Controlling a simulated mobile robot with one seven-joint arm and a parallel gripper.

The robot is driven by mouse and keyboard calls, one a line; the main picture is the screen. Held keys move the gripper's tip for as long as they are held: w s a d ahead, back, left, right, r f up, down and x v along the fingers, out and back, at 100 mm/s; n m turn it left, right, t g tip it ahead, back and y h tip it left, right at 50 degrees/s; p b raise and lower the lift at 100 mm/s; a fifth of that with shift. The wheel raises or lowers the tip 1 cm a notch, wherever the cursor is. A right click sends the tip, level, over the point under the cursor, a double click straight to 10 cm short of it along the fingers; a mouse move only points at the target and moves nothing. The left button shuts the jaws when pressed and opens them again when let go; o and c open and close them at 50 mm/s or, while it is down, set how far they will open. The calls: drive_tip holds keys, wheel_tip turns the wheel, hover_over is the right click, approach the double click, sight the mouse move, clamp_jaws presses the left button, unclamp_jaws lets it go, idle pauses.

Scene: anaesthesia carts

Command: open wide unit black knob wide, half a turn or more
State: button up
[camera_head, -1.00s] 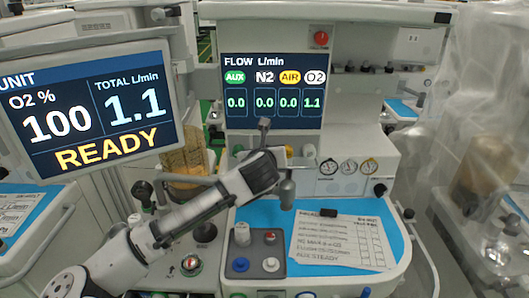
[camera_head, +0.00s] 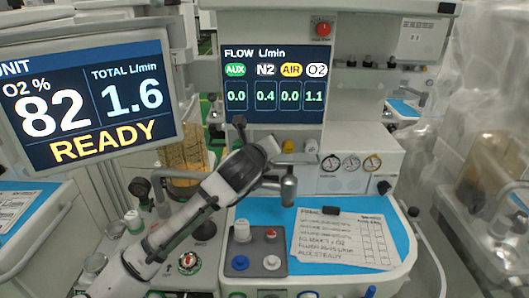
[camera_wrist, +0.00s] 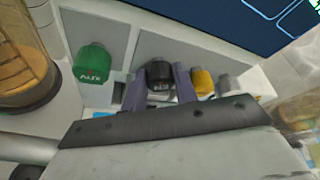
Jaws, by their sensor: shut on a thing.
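The black knob (camera_wrist: 159,72) is in the middle of the wrist view, with part of a label showing on its face. My gripper (camera_wrist: 160,82) is shut on it, with one dark finger at each side. In the head view my arm hides the knob and the fingertips. The flow screen (camera_head: 273,88) above the knobs reads AUX 0.0, N2 0.4, AIR 0.0 and O2 1.1. The unit screen (camera_head: 88,110) at left reads O2 82 %, total 1.6 L/min, READY.
The green AUX knob (camera_wrist: 93,63) is left of my gripper. The yellow knob (camera_wrist: 203,82) is close to the right finger, with a whitish knob (camera_wrist: 228,84) beyond. Below are a blue work surface (camera_head: 405,243), a paper sheet (camera_head: 345,238) and a grey tray (camera_head: 258,262).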

drive_tip(key=shift+n+h+b, duration=0.3)
drive_tip(key=shift+n, duration=0.1)
idle(0.3)
drive_tip(key=o, duration=1)
drive_tip(key=b+v, duration=0.3)
drive_tip(key=v, duration=1.1)
drive_tip(key=shift+f, duration=0.1)
